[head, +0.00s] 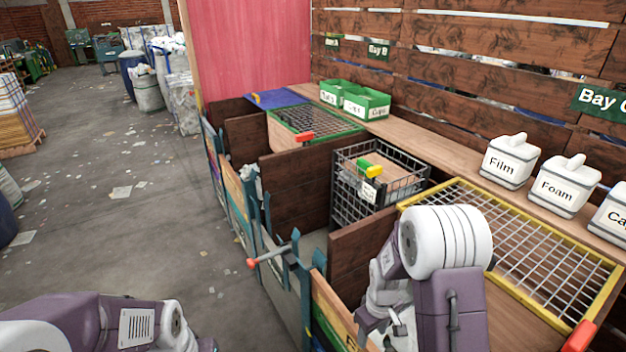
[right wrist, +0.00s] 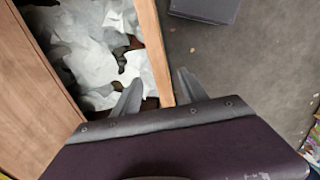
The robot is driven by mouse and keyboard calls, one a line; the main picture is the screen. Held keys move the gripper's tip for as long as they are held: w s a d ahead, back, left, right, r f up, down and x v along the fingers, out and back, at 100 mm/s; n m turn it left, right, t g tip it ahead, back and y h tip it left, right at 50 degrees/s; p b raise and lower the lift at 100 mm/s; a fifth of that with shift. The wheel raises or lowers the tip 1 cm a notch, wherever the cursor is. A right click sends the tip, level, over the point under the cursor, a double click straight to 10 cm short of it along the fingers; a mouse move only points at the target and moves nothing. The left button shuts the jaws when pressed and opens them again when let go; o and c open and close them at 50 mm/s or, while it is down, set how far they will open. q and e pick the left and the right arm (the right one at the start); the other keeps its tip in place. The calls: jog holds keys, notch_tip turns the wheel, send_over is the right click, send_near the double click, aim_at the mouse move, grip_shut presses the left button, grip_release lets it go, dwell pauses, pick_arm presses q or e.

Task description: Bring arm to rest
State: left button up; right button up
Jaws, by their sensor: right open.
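My right arm (head: 440,270) is bent over the near wooden bay at the lower right of the head view; its fingertips are hard to make out there. In the right wrist view my right gripper (right wrist: 159,88) is open and holds nothing. Its two fingers appear on either side of the top edge of a wooden board (right wrist: 152,50); I cannot tell whether they touch it. My left arm (head: 100,325) lies at the lower left of the head view, with its gripper not showing.
White crumpled material (right wrist: 85,40) lies inside the bay. A yellow-framed grid (head: 530,235), a black wire crate (head: 400,190) and labelled white containers (head: 510,160) stand around the right arm. A red-tipped handle (head: 272,256) sticks out leftward. The floor (head: 130,230) at left is mostly open.

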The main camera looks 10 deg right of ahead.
notch_tip(320, 180, up, 6)
jog(key=w+a+r+t, duration=0.1)
jog(key=a+t, duration=0.1)
jog(key=s+a+r+m+g, duration=0.1)
jog(key=s+a+r+m, duration=0.1)
jog(key=s+m, duration=0.3)
jog(key=s, duration=0.4)
jog(key=shift+s, duration=0.2)
jog(key=shift+s+a, duration=0.1)
